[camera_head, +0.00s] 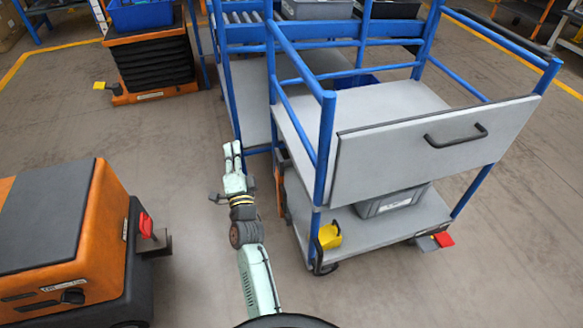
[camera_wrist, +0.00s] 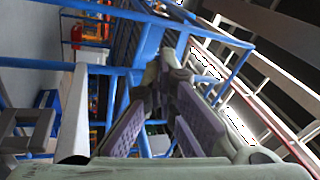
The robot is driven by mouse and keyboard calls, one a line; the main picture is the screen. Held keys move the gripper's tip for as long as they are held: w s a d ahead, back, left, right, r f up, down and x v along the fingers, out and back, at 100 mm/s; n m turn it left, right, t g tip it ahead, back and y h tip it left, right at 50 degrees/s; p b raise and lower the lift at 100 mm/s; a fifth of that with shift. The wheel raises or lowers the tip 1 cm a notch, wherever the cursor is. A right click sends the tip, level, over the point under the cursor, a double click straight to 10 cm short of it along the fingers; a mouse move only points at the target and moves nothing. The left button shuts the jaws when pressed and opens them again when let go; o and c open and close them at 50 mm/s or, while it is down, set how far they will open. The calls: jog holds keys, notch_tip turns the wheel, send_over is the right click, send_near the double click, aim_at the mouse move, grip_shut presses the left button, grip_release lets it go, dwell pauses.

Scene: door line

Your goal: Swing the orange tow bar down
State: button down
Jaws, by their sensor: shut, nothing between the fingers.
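A narrow orange piece (camera_head: 281,190) stands upright at the left end of the blue-framed cart (camera_head: 385,212), beside its corner post. It looks like the tow bar, but it is small and partly hidden, so I cannot be sure. My gripper (camera_head: 233,150) is to the left of it and apart from it, in front of the cart's left side. The fingers point away from me, close together and empty. In the wrist view my gripper (camera_wrist: 160,72) has its fingers meeting at the tips, with blue frame rails behind; I cannot pick out the tow bar there.
An orange tug (camera_head: 70,240) with a dark top and a red lever (camera_head: 146,226) stands at the left. The cart has a grey panel with a black handle (camera_head: 455,137) and a grey bin (camera_head: 390,202) below. Bare floor (camera_head: 195,265) lies between tug and cart.

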jog(key=s+d+f+m+g+h+p, duration=0.1)
jog(key=s+d+f+m+g+h, duration=0.15)
jog(key=d+f, duration=0.6)
jog(key=s+d+f+m+g+h+p, duration=0.1)
jog(key=s+d+f+m+h, duration=0.2)
jog(key=d+f, duration=0.5)
jog(key=w+b, duration=0.1)
jog(key=w, duration=1)
jog(key=shift+f+m+b, duration=0.35)
jog(key=shift+f+b, duration=0.05)
jog(key=shift+a, duration=0.15)
